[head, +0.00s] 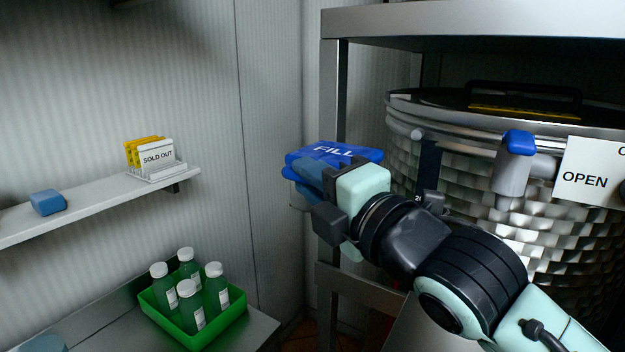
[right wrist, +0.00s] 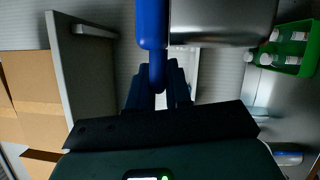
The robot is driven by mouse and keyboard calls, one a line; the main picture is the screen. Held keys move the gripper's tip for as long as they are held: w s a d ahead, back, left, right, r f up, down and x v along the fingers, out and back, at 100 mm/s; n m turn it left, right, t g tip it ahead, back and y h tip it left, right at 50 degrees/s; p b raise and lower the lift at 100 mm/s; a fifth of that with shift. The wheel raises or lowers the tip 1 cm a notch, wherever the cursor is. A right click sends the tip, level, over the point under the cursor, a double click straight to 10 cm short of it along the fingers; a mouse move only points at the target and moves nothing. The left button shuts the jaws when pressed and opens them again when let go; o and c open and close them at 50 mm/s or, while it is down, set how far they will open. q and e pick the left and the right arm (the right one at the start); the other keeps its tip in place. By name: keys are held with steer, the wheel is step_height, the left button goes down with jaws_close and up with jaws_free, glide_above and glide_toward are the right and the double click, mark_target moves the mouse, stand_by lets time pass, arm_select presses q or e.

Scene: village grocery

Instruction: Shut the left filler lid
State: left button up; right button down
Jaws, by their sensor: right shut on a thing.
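The blue lid marked FILL (head: 333,152) lies about level at the middle of the head view, over a grey body that my arm mostly hides. In the right wrist view the lid shows edge-on as a blue strip (right wrist: 152,22) along a steel box (right wrist: 222,22). I cannot tell if it is fully seated. My right gripper (head: 308,186) is at the lid's near edge. In the right wrist view its dark fingers (right wrist: 157,88) are shut on a blue tab (right wrist: 157,72) of the lid. My left gripper is in neither view.
A large metal vat (head: 465,150) with a blue-handled tap (head: 520,143) and an OPEN sign (head: 585,180) stands right, within a steel frame (head: 333,55). Left are a wall shelf (head: 95,203) with a SOLD OUT card holder (head: 157,160) and a green crate (head: 222,333) of bottles.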

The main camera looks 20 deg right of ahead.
steer(key=c, duration=1.1)
jaws_free()
steer(key=b+v, duration=0.1)
steer(key=v, duration=1.2)
steer(key=shift+s+d, duration=0.1)
steer(key=shift+s, duration=0.15)
steer(key=shift+f, duration=0.1)
